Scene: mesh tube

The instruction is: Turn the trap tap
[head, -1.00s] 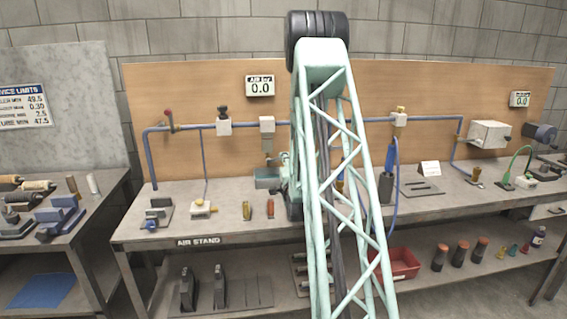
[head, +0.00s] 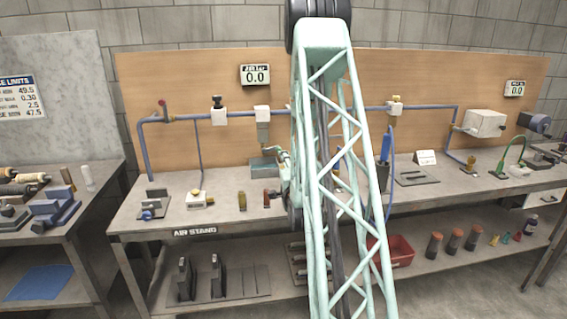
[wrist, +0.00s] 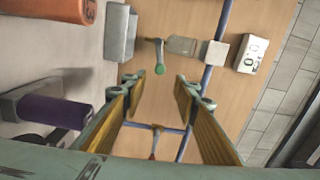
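The trap hangs from the blue air pipe under a white block (head: 262,114); its clear grey bowl (head: 263,134) shows above a grey box on the bench. In the wrist view, which is turned sideways, the bowl (wrist: 181,45) and the tap with a green rounded end (wrist: 159,68) lie just ahead of my fingertips. My gripper (wrist: 160,88) is open and empty, its fingers to either side of the tap's line. The tap appears beyond the tips, apart from both fingers. In the head view my arm hides much of the gripper and the tap.
The grey box (wrist: 120,34) sits below the tap. An orange cylinder (wrist: 48,8) and a purple one (wrist: 50,112) stand on the bench. A gauge (head: 255,75) hangs on the wooden board. Another valve (head: 219,112) is on the pipe to the left.

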